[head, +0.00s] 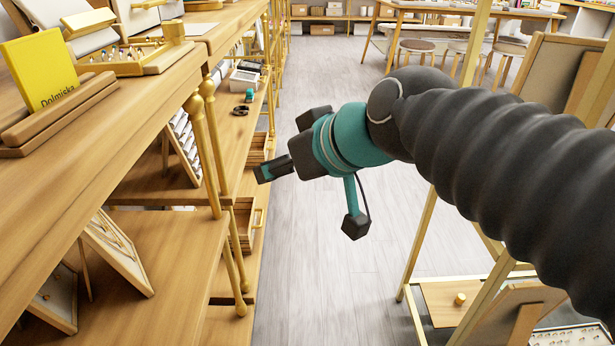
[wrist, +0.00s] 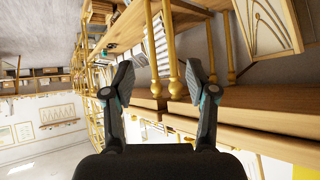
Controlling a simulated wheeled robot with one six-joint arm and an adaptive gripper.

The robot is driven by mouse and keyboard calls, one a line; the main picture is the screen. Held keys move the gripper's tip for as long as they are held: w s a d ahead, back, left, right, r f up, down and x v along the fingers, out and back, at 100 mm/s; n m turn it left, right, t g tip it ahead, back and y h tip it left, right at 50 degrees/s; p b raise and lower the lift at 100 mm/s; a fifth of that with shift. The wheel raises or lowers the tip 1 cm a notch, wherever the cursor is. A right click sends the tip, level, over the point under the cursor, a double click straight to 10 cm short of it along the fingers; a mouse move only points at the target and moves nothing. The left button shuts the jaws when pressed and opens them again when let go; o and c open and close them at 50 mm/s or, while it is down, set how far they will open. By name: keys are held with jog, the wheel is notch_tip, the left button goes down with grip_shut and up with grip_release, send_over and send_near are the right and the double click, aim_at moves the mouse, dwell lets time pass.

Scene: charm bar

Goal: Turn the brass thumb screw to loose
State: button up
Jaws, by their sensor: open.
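A short brass-coloured cylinder (head: 173,32) stands at the end of a wooden-based brass bead tray (head: 123,62) on the counter at the upper left in the head view. It looks like the thumb screw, but its details are too small to tell. My gripper (head: 268,171) is in the middle of the head view, over the aisle beside the shelves, well apart from the cylinder. In the wrist view my gripper (wrist: 158,80) is open and empty, its two fingers spread. The cylinder cannot be made out in the wrist view.
A yellow card (head: 43,68) stands in a wooden holder on the wooden counter (head: 120,110). Brass posts (head: 208,140) rise along the shelf edge near my gripper. Wooden stands are close on the right, one bearing a brass knob (head: 460,299). The grey aisle floor (head: 320,250) is clear.

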jog(key=shift+s+d+f+m, duration=0.25)
jog(key=shift+d+f, duration=0.35)
jog(key=shift+d, duration=0.15)
jog(key=shift+s+d+f+m, duration=0.1)
jog(key=shift+d+f+m, duration=0.15)
jog(key=shift+d+f, duration=0.4)
jog(key=shift+d+h, duration=0.1)
jog(key=shift+h, duration=0.2)
